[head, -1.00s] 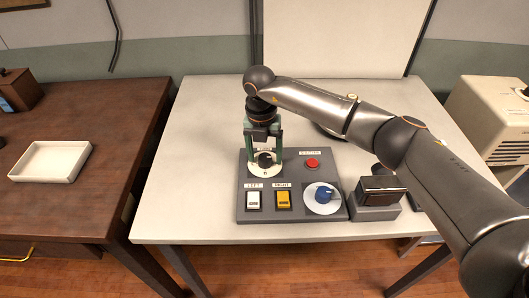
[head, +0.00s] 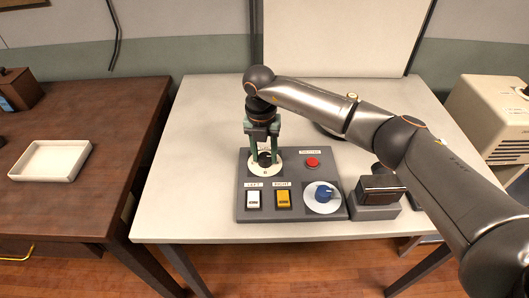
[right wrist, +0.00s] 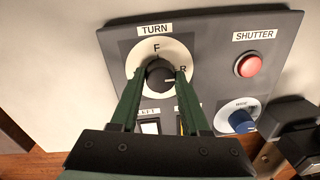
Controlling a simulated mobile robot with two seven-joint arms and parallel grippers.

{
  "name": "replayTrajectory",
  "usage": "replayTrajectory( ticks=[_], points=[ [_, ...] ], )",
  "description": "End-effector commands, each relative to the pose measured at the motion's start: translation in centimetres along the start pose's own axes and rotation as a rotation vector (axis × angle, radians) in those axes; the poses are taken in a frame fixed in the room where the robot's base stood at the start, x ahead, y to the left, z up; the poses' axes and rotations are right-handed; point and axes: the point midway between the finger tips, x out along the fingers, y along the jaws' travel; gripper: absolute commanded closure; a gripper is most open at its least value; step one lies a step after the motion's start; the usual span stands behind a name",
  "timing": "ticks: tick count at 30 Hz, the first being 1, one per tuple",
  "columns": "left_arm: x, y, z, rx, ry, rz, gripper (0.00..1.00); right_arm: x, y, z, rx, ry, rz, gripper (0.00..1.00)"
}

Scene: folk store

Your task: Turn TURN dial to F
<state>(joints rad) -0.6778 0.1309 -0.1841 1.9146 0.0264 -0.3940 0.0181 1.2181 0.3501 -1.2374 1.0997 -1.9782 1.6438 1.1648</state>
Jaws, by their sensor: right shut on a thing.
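The TURN dial is a black round knob (right wrist: 160,78) on a white disc (right wrist: 133,62), under a TURN label in the right wrist view. F is printed at the disc's top and R at its right. A light mark on the knob appears to lie toward its right side; its exact direction is hard to tell. In the head view the white disc (head: 267,171) sits at the panel's upper left. My right gripper (head: 265,158) comes down from above, its green fingers (right wrist: 158,75) shut on the knob's two sides. My left gripper is not in view.
The grey panel (head: 243,185) also carries a red SHUTTER button (head: 312,162), a white switch (head: 253,199), a yellow switch (head: 283,199) and a blue knob (head: 324,193). A dark box (head: 376,201) stands right of it. The pale table (head: 205,125) is clear on the left.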

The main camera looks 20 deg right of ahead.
Motion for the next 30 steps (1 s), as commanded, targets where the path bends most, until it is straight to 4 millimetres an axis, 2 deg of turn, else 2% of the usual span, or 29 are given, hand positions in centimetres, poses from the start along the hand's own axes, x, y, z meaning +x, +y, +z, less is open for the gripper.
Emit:
replayTrajectory(
  ticks=[8,14,30],
  points=[
    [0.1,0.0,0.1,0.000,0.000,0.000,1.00,0.0,0.0,0.0,-0.020,-0.001,0.000,1.00],
    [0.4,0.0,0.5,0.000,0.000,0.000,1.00,0.0,0.0,0.0,-0.101,-0.006,0.000,1.00],
    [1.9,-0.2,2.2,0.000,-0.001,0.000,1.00,0.1,0.0,0.0,-0.574,-0.032,0.000,1.00]
  ],
)
